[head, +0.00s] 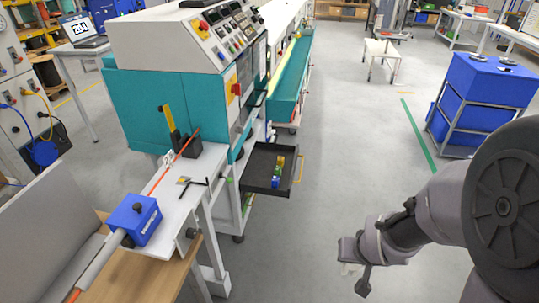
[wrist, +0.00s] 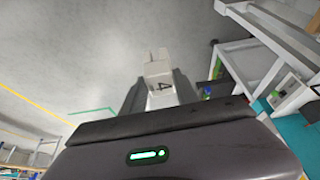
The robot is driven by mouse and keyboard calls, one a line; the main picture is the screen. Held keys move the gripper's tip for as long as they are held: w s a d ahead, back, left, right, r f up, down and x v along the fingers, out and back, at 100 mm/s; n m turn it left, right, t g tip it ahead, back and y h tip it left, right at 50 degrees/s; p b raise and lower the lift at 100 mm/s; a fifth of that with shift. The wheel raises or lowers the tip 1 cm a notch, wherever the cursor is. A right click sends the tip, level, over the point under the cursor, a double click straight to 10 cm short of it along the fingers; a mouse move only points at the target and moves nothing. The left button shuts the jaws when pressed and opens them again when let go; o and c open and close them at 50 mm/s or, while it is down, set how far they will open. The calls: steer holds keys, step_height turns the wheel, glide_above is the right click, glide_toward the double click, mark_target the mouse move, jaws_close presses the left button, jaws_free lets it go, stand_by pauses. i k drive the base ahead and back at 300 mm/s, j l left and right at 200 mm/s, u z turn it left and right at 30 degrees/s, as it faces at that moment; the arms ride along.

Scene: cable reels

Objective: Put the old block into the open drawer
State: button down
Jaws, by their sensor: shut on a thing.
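My gripper (head: 346,256) is out over the floor at the lower right of the head view, to the right of and nearer than the drawer. In the wrist view my gripper (wrist: 158,92) is shut on a pale grey block (wrist: 157,69) with a stepped top and a dark mark like a 4. Only a small whitish bit of this block (head: 349,269) shows below the gripper in the head view. The open drawer (head: 258,157) is a dark, shallow tray pulled out beneath the teal machine. It has a yellow handle (head: 299,168) and holds several small coloured pieces (head: 277,172).
A white bench (head: 200,187) with a blue box (head: 134,218), black tools and an orange cable stands left of the drawer. A blue cabinet (head: 475,90) stands at the right. Grey floor between drawer and gripper is clear.

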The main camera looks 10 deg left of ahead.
mark_target(268, 166)
steer(key=i+u, duration=0.2)
steer(key=i, duration=0.3)
steer(key=i+l+u, duration=0.1)
steer(key=i+u, duration=0.15)
steer(key=i, duration=0.25)
steer(key=i+l+u, duration=0.2)
steer(key=i, duration=0.25)
steer(key=i+l+u, duration=0.25)
steer(key=i, duration=0.25)
steer(key=i+u, duration=0.1)
steer(key=i, duration=0.45)
steer(key=i+j+z, duration=0.1)
steer(key=z, duration=0.3)
steer(key=j+z, duration=0.1)
steer(key=z, duration=0.25)
steer(key=i+j+z, duration=0.15)
steer(key=z, duration=0.25)
steer(key=j+z, duration=0.15)
steer(key=z, duration=0.2)
